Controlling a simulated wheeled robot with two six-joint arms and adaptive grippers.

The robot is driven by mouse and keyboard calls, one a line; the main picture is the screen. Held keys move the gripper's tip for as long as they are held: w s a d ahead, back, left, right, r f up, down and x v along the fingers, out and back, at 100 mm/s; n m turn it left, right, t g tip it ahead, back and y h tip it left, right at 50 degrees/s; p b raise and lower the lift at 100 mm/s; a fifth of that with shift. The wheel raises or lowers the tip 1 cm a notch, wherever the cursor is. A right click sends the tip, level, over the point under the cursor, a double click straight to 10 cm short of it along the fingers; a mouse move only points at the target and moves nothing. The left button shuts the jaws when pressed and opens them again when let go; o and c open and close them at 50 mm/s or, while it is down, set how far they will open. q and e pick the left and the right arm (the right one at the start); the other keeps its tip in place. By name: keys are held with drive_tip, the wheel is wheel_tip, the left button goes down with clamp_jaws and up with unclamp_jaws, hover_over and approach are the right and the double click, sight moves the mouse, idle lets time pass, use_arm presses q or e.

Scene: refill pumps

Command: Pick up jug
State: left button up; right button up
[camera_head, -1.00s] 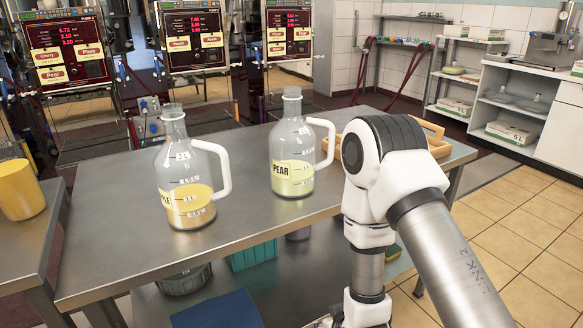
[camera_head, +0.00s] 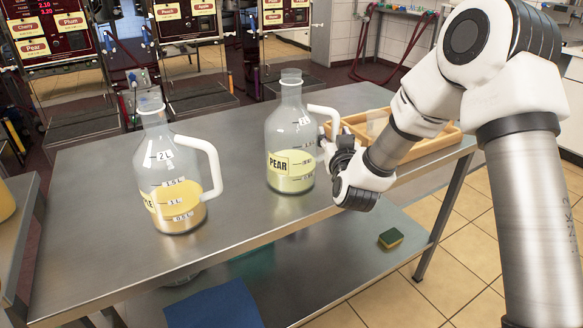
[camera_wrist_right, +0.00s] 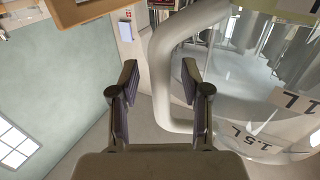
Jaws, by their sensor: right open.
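A clear glass jug with a yellow PEAR label (camera_head: 290,150) stands upright on the steel table (camera_head: 240,232), part filled with pale yellow-green liquid. Its white handle points right, towards my right gripper (camera_head: 335,142). In the right wrist view the open fingers (camera_wrist_right: 158,72) have the handle (camera_wrist_right: 161,85) showing between them; contact cannot be made out. A second glass jug (camera_head: 170,185), with amber liquid and a label ending in "LE", stands to the left with its handle also to the right. My left gripper is out of view.
A wooden tray (camera_head: 441,146) lies on the table behind my right arm. A sponge (camera_head: 391,238) and a blue cloth (camera_head: 213,306) are on the lower shelf. Pump machines with screens (camera_head: 190,10) stand behind the table. The tabletop between the jugs is clear.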

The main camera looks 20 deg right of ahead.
drive_tip(key=shift+s+r, duration=0.1)
drive_tip(key=shift+s, duration=0.05)
drive_tip(key=shift+s+a+r, duration=0.1)
drive_tip(key=shift+r, duration=0.05)
drive_tip(key=shift+c, duration=1.3)
clamp_jaws()
drive_tip(key=shift+r, duration=0.1)
